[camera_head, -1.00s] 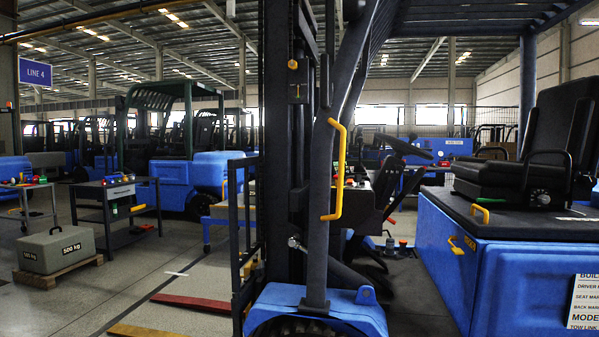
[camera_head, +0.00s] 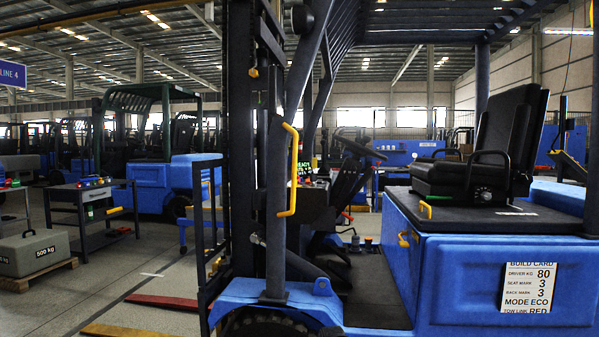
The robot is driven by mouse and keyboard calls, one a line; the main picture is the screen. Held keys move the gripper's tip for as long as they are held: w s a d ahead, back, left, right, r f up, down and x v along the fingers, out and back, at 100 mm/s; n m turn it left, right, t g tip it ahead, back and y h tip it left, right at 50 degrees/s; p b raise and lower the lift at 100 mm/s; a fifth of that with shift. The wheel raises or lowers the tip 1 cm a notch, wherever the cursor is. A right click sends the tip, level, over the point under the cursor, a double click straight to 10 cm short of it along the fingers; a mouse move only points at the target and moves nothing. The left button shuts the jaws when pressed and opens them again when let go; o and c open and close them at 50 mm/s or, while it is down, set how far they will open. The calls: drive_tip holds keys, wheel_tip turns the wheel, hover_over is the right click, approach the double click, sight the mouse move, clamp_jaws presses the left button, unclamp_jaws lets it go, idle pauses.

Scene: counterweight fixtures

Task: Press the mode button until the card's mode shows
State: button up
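The white build card (camera_head: 528,289) is on the blue side of the forklift (camera_head: 450,265) at lower right. It reads driver kg 80, seat mark 3, rack mark 3, mode ECO, and tow link RED. A small dark display with green text (camera_head: 304,169) shows behind the yellow grab handle (camera_head: 289,170), near the steering wheel (camera_head: 360,149). Its top line seems to read READY; the rest is partly hidden and too small to read. I cannot make out the mode button. My gripper is not in view.
The black seat (camera_head: 478,150) stands on the forklift's rear deck. The dark mast (camera_head: 240,130) and front post stand between me and the dash. A 500 kg weight (camera_head: 33,252) on a pallet and a tool cart (camera_head: 93,210) are at left. Red and yellow floor strips lie in front.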

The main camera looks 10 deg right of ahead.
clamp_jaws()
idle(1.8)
